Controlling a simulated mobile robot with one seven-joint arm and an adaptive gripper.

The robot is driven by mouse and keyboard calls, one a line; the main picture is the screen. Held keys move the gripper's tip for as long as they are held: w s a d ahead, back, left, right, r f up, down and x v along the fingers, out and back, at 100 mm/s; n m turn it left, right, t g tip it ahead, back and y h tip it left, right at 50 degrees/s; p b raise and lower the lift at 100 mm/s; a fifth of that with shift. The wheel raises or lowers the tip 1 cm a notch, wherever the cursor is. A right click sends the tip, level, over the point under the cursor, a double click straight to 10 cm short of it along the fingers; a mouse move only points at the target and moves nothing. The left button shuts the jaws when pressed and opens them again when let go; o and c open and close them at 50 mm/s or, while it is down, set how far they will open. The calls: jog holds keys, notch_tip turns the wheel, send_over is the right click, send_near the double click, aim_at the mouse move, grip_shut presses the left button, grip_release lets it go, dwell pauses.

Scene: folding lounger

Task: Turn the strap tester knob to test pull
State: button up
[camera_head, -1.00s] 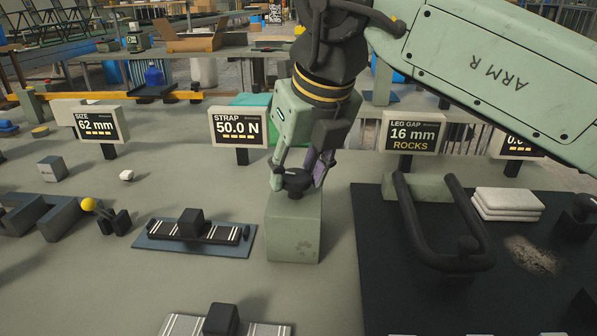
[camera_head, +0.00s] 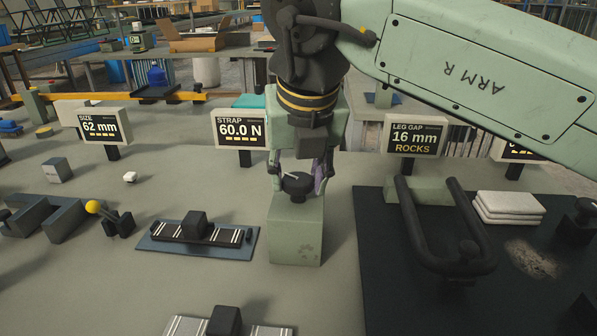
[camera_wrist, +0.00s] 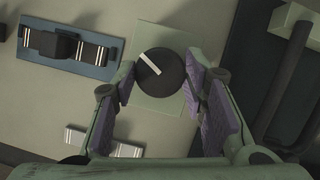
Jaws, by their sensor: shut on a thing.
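The strap tester knob (camera_head: 297,183) is a black round dial with a white pointer line, on top of a pale green block (camera_head: 295,235). In the wrist view the knob (camera_wrist: 159,72) sits between my fingers, its pointer slanting from upper left to lower right. My gripper (camera_head: 298,178) reaches down from above and is shut on the knob, with purple pads at its sides. The strap display (camera_head: 241,129) behind reads 60.0 N. A striped strap on a blue plate (camera_head: 152,240) lies left of the block.
A size display (camera_head: 100,126) reads 62 mm. A leg gap display (camera_head: 414,137) reads 16 mm, ROCKS. A black tubular frame (camera_head: 407,230) stands on a dark mat (camera_head: 375,310) to the right. A yellow-knobbed lever (camera_head: 93,206) is at left.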

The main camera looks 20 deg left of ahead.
jog(key=o, duration=1.2)
jog(key=shift+c, duration=0.2)
jog(key=v, duration=1.2)
